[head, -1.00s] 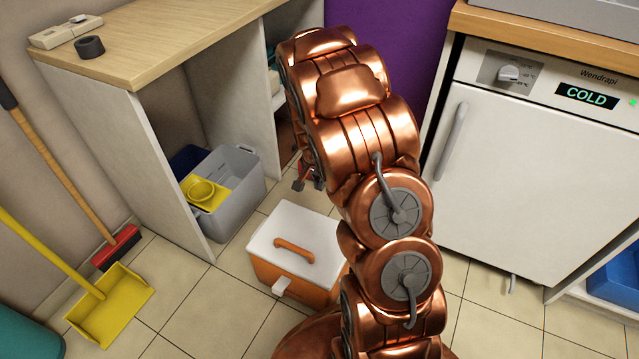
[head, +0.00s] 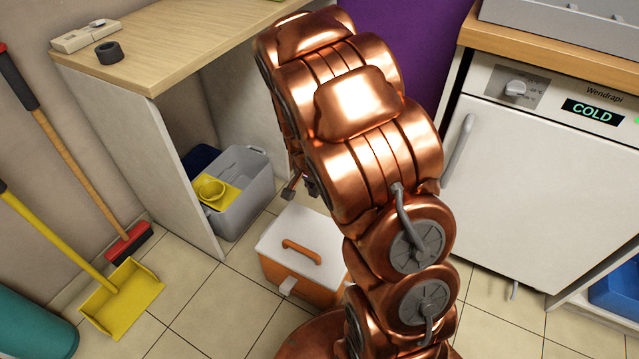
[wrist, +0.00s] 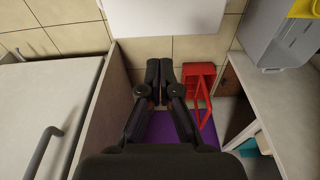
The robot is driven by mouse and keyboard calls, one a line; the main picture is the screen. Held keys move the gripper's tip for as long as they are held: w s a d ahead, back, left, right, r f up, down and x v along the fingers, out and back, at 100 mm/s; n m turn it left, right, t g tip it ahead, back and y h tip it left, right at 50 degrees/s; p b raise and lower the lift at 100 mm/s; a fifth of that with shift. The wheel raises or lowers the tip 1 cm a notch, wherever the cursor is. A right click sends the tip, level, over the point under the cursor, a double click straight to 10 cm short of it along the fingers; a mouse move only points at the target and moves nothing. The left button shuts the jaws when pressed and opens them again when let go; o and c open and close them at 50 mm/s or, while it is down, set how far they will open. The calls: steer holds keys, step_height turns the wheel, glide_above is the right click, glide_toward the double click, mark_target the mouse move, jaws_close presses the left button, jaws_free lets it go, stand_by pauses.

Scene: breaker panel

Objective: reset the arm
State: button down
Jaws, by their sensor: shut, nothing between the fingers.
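My copper-coloured arm (head: 365,150) is raised and bent in the middle of the head view. In the wrist view, the dark fingers of my gripper (wrist: 159,78) are together and empty, pointing down over the floor. In the head view, my arm hides most of the gripper; only a small part shows at its left edge.
An orange cooler (head: 305,278) with a white lid stands on the tiles, close to my arm. A wooden-topped bench (head: 175,45) with a grey bin (head: 245,190) below is left. A white fridge (head: 560,180) is right. A broom (head: 128,240) and yellow dustpan (head: 122,298) stand left.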

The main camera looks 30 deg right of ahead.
steer(key=shift+a+r, duration=0.1)
steer(key=shift+a, duration=0.05)
stand_by(0.4)
steer(key=s+a+r+n+g+p, duration=0.1)
steer(key=s+a+r+n+p, duration=0.3)
steer(key=s+r+p, duration=0.5)
steer(key=s+a+r+n+g+y+p, duration=0.1)
steer(key=s+a+r+n+p, duration=0.3)
steer(key=s+r+p, duration=0.6)
steer(key=s+a+r+n+p, duration=0.4)
steer(key=s+r+p, duration=0.6)
steer(key=r, duration=2)
steer(key=shift+s+g+y+p, duration=0.15)
steer(key=shift+g+y+p, duration=0.25)
steer(key=shift+p, duration=0.7)
